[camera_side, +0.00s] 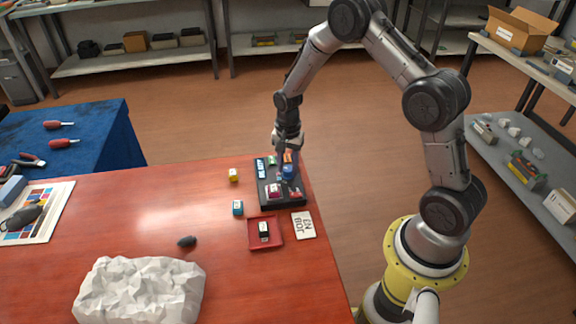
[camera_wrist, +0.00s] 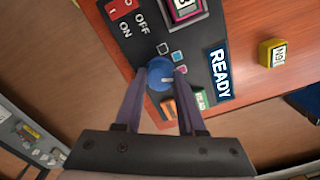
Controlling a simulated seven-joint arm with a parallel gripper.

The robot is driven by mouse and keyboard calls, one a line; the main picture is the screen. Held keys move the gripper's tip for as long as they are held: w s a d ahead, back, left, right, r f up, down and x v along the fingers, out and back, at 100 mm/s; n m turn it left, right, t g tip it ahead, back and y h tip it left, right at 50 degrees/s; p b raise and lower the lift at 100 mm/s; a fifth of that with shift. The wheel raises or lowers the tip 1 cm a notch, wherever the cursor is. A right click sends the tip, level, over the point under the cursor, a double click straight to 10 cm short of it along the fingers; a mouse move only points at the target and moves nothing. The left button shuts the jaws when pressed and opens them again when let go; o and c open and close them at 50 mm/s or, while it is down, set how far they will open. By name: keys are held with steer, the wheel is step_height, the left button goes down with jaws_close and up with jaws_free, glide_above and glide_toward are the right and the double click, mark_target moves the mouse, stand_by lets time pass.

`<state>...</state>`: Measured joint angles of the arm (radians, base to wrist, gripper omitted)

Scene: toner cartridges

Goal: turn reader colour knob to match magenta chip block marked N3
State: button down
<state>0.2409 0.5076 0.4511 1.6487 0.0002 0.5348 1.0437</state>
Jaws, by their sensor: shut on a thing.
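The blue knob (camera_wrist: 160,76) sits on the dark reader (camera_wrist: 188,45), with a pale pointer mark on it. Small coloured squares are printed beside it on the panel. My gripper (camera_wrist: 158,82) is shut on the knob, one finger on each side; in the side view my gripper (camera_side: 287,160) comes down onto the reader (camera_side: 268,205) from above. The magenta chip block (camera_wrist: 184,8) sits in the reader, cut off by the top of the wrist view; it also shows in the side view (camera_side: 275,191). Its marking is too small to read.
A yellow block (camera_side: 234,175) and a teal block (camera_side: 238,208) stand left of the reader. A red tray (camera_side: 251,238) holds a black block (camera_side: 264,231).

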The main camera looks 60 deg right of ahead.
mark_target(288, 168)
steer(key=c, duration=0.5)
jaws_free()
steer(key=shift+r, duration=0.1)
step_height(288, 168, up, 14)
